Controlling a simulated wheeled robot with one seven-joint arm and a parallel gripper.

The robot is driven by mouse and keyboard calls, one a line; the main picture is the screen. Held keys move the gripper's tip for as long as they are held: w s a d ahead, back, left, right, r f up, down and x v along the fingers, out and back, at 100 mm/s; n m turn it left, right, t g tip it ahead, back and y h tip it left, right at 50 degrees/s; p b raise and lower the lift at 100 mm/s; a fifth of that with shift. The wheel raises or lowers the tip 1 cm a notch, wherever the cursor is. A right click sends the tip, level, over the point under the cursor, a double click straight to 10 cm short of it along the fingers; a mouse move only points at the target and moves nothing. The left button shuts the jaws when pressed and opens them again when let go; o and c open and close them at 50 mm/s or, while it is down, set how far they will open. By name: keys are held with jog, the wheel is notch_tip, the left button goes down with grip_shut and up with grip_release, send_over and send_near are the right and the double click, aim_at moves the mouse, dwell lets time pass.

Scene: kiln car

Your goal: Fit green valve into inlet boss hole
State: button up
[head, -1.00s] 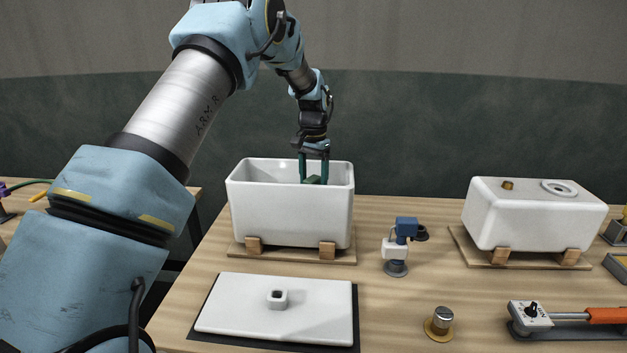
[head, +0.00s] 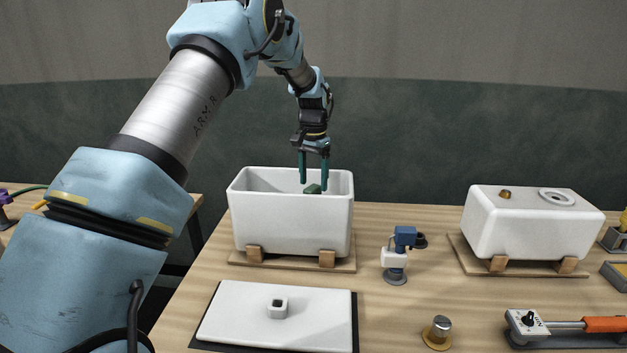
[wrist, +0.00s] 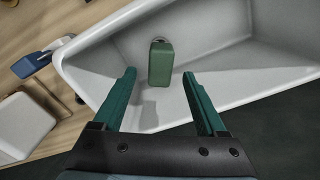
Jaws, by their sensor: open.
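The green valve (head: 313,189) is inside the open white cistern (head: 291,225), near its back right wall. In the wrist view the valve (wrist: 160,63) is a green block with a rounded top. It stands apart from the fingers, a little beyond and between them. My gripper (head: 314,183) is open and empty just above the valve, its two green fingers reaching into the cistern mouth. The fingers also show in the wrist view (wrist: 160,75). The valve's lower end and the inlet boss hole cannot be made out clearly.
A white lid (head: 240,325) lies on a dark mat in front. A blue and white device (head: 396,257) stands right of the cistern. A second white cistern (head: 530,228), a brass-based knob (head: 438,332) and an orange-handled tool (head: 560,325) are farther right.

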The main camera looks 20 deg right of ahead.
jog(key=shift+r+p, duration=0.75)
jog(key=shift+r, duration=1.65)
notch_tip(320, 180, up, 11)
jog(key=b, duration=0.4)
jog(key=s+a+f+n, duration=0.2)
jog(key=a+f+n, duration=0.15)
jog(key=a, duration=0.85)
jog(key=s+a+f+n, duration=0.2)
jog(key=a+f, duration=0.3)
jog(key=a, duration=0.7)
jog(key=s+a+f+n, duration=0.2)
jog(key=s+a+f, duration=0.1)
jog(key=s+a, duration=0.4)
jog(key=s+a+f+n+t+b, duration=0.1)
jog(key=s+a+f+n, duration=0.2)
jog(key=s+a, duration=0.5)
jog(key=shift+s+f+t, duration=0.3)
jog(key=shift+s+f, duration=0.1)
jog(key=shift+f, duration=0.15)
